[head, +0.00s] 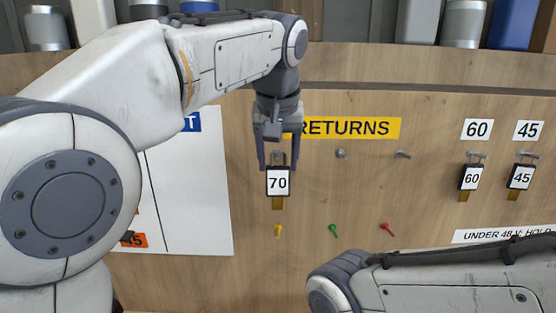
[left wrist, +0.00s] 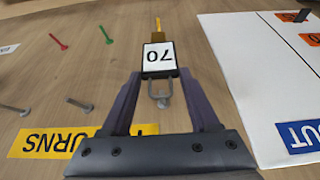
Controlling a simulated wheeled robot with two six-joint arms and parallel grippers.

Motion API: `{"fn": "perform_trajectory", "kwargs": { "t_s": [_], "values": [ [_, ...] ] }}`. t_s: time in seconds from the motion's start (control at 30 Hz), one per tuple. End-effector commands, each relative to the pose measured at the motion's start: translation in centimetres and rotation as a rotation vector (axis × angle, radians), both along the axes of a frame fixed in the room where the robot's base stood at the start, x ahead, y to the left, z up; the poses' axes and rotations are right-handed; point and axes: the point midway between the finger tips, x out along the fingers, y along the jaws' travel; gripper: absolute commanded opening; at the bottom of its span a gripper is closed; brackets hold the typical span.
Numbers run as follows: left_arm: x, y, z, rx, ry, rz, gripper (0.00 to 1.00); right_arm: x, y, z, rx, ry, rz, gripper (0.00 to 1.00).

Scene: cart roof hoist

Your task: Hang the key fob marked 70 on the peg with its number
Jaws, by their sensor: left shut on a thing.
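The key fob marked 70 (head: 277,182) is a black-framed tag with a white face, a metal loop on top and a brass-coloured key below. My left gripper (head: 277,160) is shut on its loop end, and the fob hangs upright in front of the wooden board. The fob also shows in the left wrist view (left wrist: 159,60), upside down, beyond the fingertips. Pegs labelled 60 (head: 477,155) and 45 (head: 527,154) each carry a fob of the same number. No peg label reading 70 shows. My right gripper is out of view.
Under the yellow RETURNS sign (head: 350,128) are two bare grey pegs (head: 341,154) (head: 403,154). Yellow (head: 278,230), green (head: 333,230) and red (head: 386,229) pegs stick out lower down. A white panel (head: 190,215) is at left. My right arm fills the lower right.

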Motion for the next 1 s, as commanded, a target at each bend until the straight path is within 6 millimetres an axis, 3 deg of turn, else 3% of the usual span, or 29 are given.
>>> {"fn": "perform_trajectory", "kwargs": {
  "t_s": [0.37,0.8,1.0],
  "values": [
    [-0.3,0.0,0.0,0.0,0.0,-0.001,0.0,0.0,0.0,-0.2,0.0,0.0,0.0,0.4],
    [-4.3,0.0,-0.1,0.001,0.0,-0.002,0.0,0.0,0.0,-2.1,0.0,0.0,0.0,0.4],
    [-5.1,0.0,0.0,0.0,-0.001,0.0,0.0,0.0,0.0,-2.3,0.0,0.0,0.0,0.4]
  ]
}}
